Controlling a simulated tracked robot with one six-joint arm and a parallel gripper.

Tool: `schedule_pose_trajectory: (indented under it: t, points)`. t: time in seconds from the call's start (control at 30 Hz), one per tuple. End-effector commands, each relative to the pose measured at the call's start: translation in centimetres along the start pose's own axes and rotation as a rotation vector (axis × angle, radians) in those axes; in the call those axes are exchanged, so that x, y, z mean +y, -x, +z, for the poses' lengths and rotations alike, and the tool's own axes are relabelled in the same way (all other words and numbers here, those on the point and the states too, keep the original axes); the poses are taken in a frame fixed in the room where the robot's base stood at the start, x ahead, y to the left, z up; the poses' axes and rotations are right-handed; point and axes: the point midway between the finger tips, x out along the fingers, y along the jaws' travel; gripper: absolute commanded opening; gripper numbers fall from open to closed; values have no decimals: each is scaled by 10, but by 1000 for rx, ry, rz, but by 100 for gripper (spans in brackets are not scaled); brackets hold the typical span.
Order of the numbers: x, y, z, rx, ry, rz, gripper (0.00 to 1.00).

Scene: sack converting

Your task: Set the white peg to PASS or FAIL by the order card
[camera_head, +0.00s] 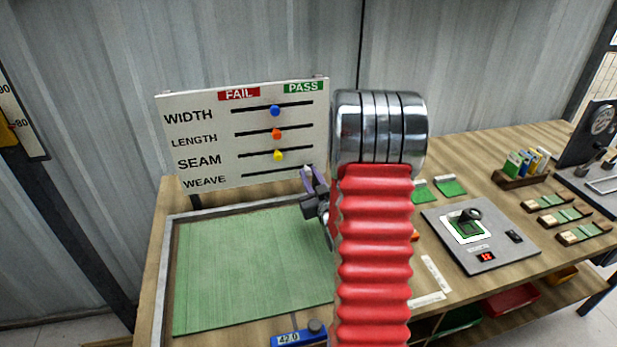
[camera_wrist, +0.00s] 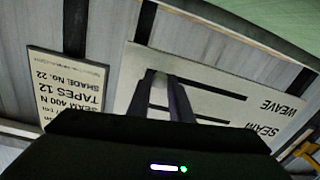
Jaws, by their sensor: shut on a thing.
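The white board (camera_head: 245,135) stands behind the bench, with FAIL in red at left and PASS in green at right. Its rows are WIDTH, LENGTH, SEAM and WEAVE. Blue (camera_head: 275,110), orange (camera_head: 277,133) and yellow (camera_head: 278,155) pegs sit mid-slot in the upper three rows. My gripper (camera_head: 309,174) is at the right, PASS end of the WEAVE slot. In the wrist view, my gripper (camera_wrist: 160,88) is shut on the white peg (camera_wrist: 159,79), which shows pale between the fingers. The board is upside down there. A printed card (camera_wrist: 68,88) reads TAPES 12, SEAM 400 N, SHADE No. 22.
A green fabric sheet (camera_head: 250,265) lies in a framed area below the board. A blue gauge (camera_head: 298,337) reads 42.0. A grey device (camera_head: 482,240), green swatches (camera_head: 450,186) and sample blocks (camera_head: 560,215) occupy the bench's right side. My red-sleeved arm hides the middle.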

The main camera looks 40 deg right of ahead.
Motion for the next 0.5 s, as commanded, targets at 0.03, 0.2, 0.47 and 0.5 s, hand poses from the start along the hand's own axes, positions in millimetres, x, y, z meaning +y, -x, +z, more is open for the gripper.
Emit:
schedule_pose_trajectory:
  t: [0.03, 0.2, 0.47, 0.5]
  points:
    - [3, -2, -1, 1, 0, 7, 0]
    - [3, -2, -1, 2, 0, 8, 25]
    - [1, -1, -1, 1, 0, 4, 39]
    - [1, -1, -1, 1, 0, 4, 39]
